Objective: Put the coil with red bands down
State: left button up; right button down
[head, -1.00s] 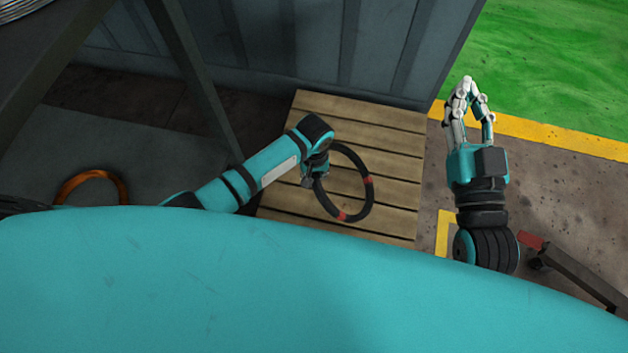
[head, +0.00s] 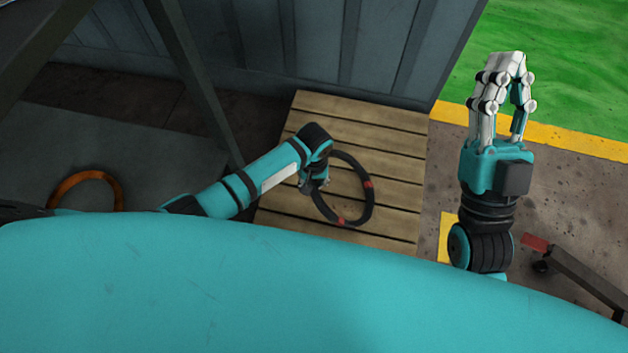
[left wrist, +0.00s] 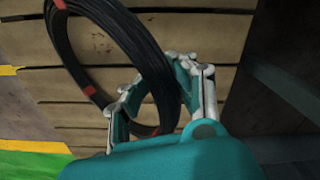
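The coil with red bands (head: 372,204) is a dark ring with red wraps, over the wooden pallet in the head view. In the left wrist view the coil (left wrist: 147,52) runs close to the camera and passes between the fingers. My left gripper (head: 314,183) is at the coil's left side; its curled fingers (left wrist: 165,85) are around the coil strand and appear shut on it. Whether the coil's lower side touches the pallet I cannot tell. My right gripper (head: 508,75) is empty, its fingertips pointing away and close together; how far they are closed is unclear.
The slatted pallet (head: 395,145) lies against a grey corrugated wall (head: 320,50) and has bare slats around the coil. An orange ring (head: 68,181) lies at the left. Dark frame legs (head: 190,75) stand left of the pallet. A red-ended dark bar (head: 580,273) is at lower right.

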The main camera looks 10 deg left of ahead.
pick_arm(q)
jog(key=shift+o, duration=0.8)
jog(key=shift+w+d+r, duration=0.1)
jog(key=shift+r, duration=0.05)
